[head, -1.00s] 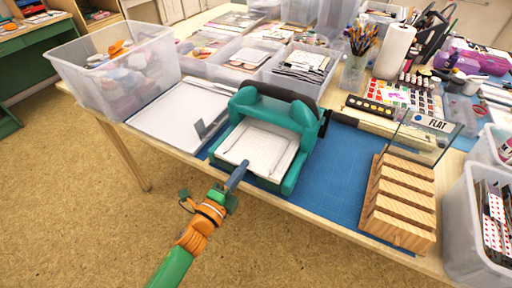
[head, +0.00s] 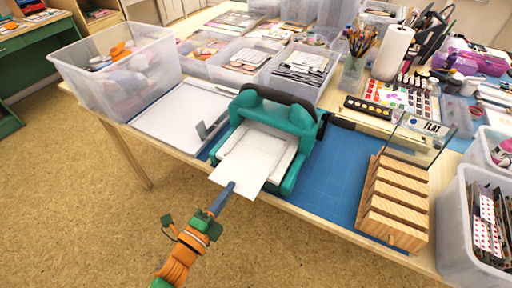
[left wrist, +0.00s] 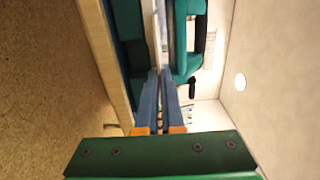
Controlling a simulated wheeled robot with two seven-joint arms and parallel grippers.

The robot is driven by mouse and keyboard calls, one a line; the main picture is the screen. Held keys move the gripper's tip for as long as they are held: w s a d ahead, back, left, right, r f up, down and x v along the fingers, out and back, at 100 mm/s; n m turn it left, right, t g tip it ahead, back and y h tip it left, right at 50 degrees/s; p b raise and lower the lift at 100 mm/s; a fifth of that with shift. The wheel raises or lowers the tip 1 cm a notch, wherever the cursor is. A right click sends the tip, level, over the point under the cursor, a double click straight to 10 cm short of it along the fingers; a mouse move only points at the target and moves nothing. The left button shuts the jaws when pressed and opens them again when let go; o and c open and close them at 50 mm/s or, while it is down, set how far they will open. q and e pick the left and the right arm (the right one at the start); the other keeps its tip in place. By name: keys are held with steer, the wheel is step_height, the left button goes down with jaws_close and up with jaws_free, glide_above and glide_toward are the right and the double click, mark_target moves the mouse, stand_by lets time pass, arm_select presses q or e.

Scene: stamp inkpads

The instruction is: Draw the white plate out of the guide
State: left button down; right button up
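The white plate (head: 243,168) is a thin flat sheet lying partly in the teal press that serves as its guide (head: 292,179). Its near end sticks out past the front of the press and over the table's front edge. My left gripper (head: 229,187) is at the middle of that near edge. In the left wrist view the blue fingers (left wrist: 161,92) are close together with the pale plate edge (left wrist: 158,40) between them. The far end of the plate lies under or near the press's upper part, where I cannot see it clearly. My right gripper is not in view.
A wooden slotted rack (head: 393,205) stands to the right on the blue mat (head: 325,188). The space in front of the table is free.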

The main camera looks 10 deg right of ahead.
arm_select(q)
steer(key=p+v, duration=0.1)
steer(key=v, duration=0.7)
stand_by(0.5)
steer(key=shift+s, duration=0.1)
step_height(320, 180, up, 4)
steer(key=p, duration=0.4)
